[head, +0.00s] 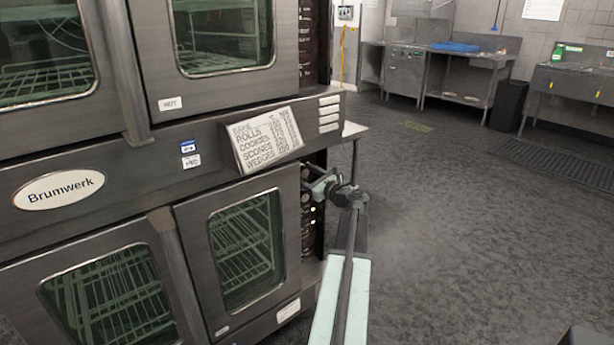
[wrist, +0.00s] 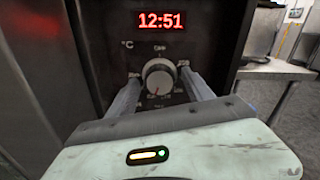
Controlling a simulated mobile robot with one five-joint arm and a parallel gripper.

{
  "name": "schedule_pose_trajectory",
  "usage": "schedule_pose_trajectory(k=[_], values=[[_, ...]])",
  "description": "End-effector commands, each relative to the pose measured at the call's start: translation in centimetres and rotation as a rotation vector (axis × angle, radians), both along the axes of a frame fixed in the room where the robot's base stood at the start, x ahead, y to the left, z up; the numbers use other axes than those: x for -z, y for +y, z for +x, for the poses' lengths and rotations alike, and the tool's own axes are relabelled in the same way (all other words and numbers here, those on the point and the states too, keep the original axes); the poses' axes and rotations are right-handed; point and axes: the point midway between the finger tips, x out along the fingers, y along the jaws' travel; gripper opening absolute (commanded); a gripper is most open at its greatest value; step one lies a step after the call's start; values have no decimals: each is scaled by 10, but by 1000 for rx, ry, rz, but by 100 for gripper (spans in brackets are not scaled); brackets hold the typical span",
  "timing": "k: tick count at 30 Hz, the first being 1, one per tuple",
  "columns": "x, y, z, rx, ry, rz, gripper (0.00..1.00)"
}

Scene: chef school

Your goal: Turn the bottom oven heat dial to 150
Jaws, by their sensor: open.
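The heat dial (wrist: 159,78) is a round light-grey knob on a dark panel, seen in the wrist view. A °C mark is at its upper left and small numbers ring it, too blurred to read surely. A small red mark shows near the dial's lower left edge. My gripper (wrist: 160,92) is open, with one finger on each side of the dial; I cannot tell whether they touch it. In the head view my gripper (head: 318,186) reaches into the dark control column (head: 313,215) of the bottom oven (head: 240,250), and the dial is hidden there.
A sign with baking temperatures (head: 266,138) hangs on the oven front. A metal table (wrist: 275,70) stands right of the oven. The floor (head: 460,230) to the right is clear.

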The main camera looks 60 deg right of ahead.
Motion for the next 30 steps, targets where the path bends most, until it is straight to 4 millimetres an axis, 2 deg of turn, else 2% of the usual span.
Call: schedule_pose_trajectory(k=[3, 4, 9, 10, 20, 30], values=[[0, 0, -1, 1, 0, 0, 60], [0, 0, -1, 1, 0, 0, 57], [0, 0, -1, 1, 0, 0, 10], [0, -3, -7, 8, 0, 0, 8], [0, -2, -4, 4, 19, -55, 8], [0, -2, -6, 5, 98, -292, 8]])
